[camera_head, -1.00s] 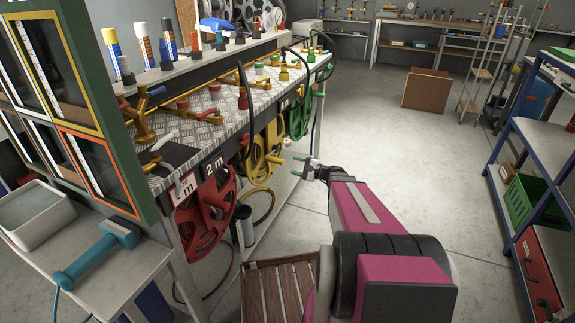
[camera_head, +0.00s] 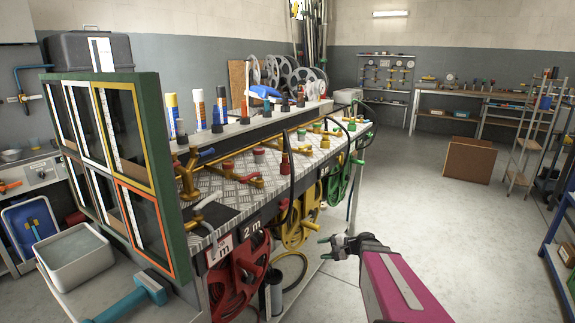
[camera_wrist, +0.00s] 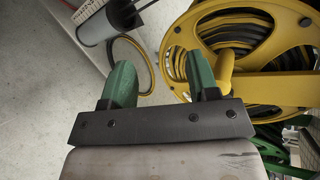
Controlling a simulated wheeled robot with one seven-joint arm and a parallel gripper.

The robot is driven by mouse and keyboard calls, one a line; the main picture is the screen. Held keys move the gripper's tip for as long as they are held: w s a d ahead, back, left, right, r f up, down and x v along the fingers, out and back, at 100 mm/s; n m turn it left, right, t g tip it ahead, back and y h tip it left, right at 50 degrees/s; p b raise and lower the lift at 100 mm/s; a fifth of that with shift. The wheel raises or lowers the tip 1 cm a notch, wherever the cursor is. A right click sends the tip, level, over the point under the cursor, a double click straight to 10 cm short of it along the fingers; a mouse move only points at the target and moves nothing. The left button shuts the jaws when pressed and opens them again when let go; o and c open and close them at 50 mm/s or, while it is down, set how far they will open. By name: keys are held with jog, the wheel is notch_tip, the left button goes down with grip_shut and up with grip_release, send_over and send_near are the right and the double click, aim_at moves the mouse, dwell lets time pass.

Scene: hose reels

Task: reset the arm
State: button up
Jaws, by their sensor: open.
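My gripper (camera_head: 328,248) is at the end of my magenta arm, in front of the hose-reel bench. Its green fingers are apart with nothing between them. In the wrist view my gripper (camera_wrist: 160,85) also shows open and empty. A yellow hose reel (camera_wrist: 296,92) lies just beyond the right finger; whether they touch cannot be told. In the head view the yellow reel (camera_head: 294,232) hangs under the bench, left of my gripper. A red reel (camera_head: 238,283) hangs nearer and a green reel (camera_head: 340,181) farther back.
The bench top (camera_head: 232,192) carries several brass valves. A green framed panel (camera_head: 149,172) stands at its left end. A cardboard box (camera_head: 469,160) sits on the floor at the back. A blue-framed shelf (camera_head: 560,240) is at the right. The floor between is clear.

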jog(key=s+d+n+g+h, duration=0.1)
jog(key=s+n+g+h, duration=0.3)
jog(key=s+n+h, duration=0.4)
jog(key=s+h, duration=0.4)
jog(key=shift+s+d+g+h, duration=0.3)
jog(key=shift+s+d+g, duration=0.05)
jog(key=shift+d+g, duration=0.05)
jog(key=shift+f, duration=0.15)
dwell(1.8)
